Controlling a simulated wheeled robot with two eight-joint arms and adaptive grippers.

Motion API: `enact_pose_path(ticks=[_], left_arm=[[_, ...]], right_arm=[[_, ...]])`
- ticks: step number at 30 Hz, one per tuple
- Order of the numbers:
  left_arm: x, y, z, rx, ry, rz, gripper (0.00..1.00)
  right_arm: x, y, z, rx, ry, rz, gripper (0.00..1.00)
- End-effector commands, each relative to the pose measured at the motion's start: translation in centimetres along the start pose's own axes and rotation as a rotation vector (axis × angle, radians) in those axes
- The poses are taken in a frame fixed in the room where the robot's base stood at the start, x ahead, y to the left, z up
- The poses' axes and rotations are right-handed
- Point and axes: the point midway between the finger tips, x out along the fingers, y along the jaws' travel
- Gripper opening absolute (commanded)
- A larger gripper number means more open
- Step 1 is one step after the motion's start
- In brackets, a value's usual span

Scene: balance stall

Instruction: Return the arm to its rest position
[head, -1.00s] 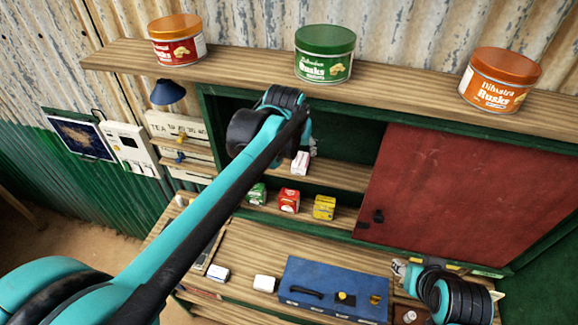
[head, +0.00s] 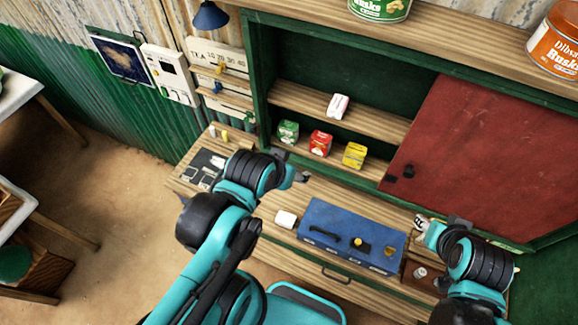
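My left arm comes in from the bottom of the head view. My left gripper (head: 299,177) is at the counter's left part, in front of the low shelf; its fingers are small and mostly hidden behind the wrist, so I cannot tell whether they are open. My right gripper (head: 421,225) is at the lower right, next to a small brown box; its fingers are small and I cannot make out their gap.
A blue case (head: 333,222) and a white box (head: 286,219) lie on the wooden counter. Green (head: 288,131), red (head: 320,143) and yellow (head: 355,155) boxes stand on the low shelf, a white-red box (head: 338,105) above. A red sliding door (head: 480,155) covers the cabinet's right.

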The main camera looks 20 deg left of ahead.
Motion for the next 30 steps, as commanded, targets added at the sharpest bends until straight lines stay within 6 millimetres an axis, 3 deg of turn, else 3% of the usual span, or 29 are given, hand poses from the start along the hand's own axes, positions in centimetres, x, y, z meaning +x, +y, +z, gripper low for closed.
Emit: enact_pose_path(ticks=[5, 8, 24, 30], left_arm=[[0.9, 0.0, 0.6, 0.0, 0.0, 0.0, 0.61], [2.4, 0.0, 1.7, 0.0, -0.001, 0.0, 0.61], [17.8, 0.0, 12.8, 0.0, -0.001, 0.0, 0.61], [21.5, 0.0, 15.4, 0.0, -0.001, 0.0, 0.61]], right_arm=[[0.9, 0.0, 0.6, 0.0, 0.0, 0.0, 0.4], [2.4, 0.0, 1.7, 0.0, 0.0, 0.0, 0.4], [17.9, 0.0, 12.8, 0.0, 0.0, 0.0, 0.4], [21.5, 0.0, 15.4, 0.0, 0.0, 0.0, 0.4]])
